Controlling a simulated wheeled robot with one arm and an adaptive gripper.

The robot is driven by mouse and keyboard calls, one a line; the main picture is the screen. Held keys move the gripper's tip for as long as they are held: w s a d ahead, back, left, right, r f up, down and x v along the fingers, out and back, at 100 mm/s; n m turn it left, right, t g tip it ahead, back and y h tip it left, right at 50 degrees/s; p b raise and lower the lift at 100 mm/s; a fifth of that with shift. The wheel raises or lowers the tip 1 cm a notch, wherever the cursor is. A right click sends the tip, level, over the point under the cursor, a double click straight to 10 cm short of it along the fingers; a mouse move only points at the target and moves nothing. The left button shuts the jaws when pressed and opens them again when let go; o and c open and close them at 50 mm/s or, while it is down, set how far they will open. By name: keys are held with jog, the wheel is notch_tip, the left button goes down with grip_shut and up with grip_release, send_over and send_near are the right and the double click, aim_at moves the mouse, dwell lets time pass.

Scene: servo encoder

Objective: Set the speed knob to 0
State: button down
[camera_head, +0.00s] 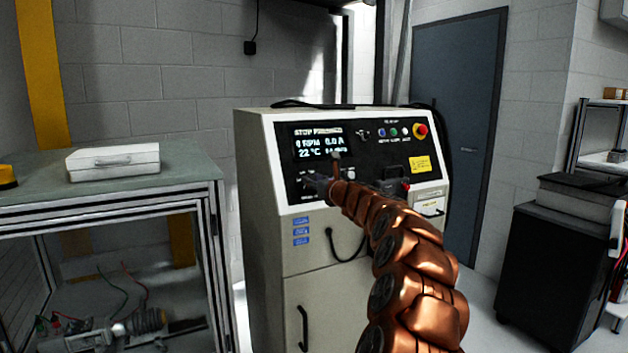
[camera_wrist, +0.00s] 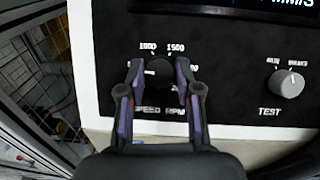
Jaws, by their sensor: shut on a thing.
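The speed knob (camera_wrist: 160,76) is a dark round knob on the black panel, above the words SPEED RPM and below the marks 1000 and 1500. My gripper (camera_wrist: 160,67) is shut on it, one finger on each side. In the head view my gripper (camera_head: 318,184) is at the lower left of the cabinet's panel and the knob is hidden. The display (camera_head: 318,143) shows a STOP PRESSED heading, 0 RPM and 22 °C.
The grey TEST knob (camera_wrist: 286,84) is to the right of my gripper. A red emergency stop (camera_head: 420,131) is at the panel's upper right. A workbench (camera_head: 190,181) with a white case (camera_head: 113,162) stands left of the cabinet (camera_head: 262,215). A dark cabinet (camera_head: 549,270) stands right.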

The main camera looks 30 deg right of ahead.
jog(key=n+y+p, duration=0.1)
jog(key=n+p, duration=0.1)
jog(key=shift+d+r+n, duration=0.1)
jog(key=shift+r+n, duration=0.05)
jog(key=shift+n, duration=0.25)
jog(key=n+g+y+p, duration=0.1)
jog(key=n+y+p, duration=0.1)
jog(key=n, duration=0.1)
jog(key=shift+d+n, duration=0.1)
jog(key=shift+n, duration=0.2)
jog(key=n+g+y+p, duration=0.1)
jog(key=n, duration=0.1)
jog(key=n+y+p, duration=0.1)
jog(key=n, duration=0.2)
jog(key=shift+n+g+p, duration=0.3)
jog(key=shift+g, duration=0.1)
jog(key=shift+n, duration=0.3)
jog(key=c, duration=0.8)
grip_release()
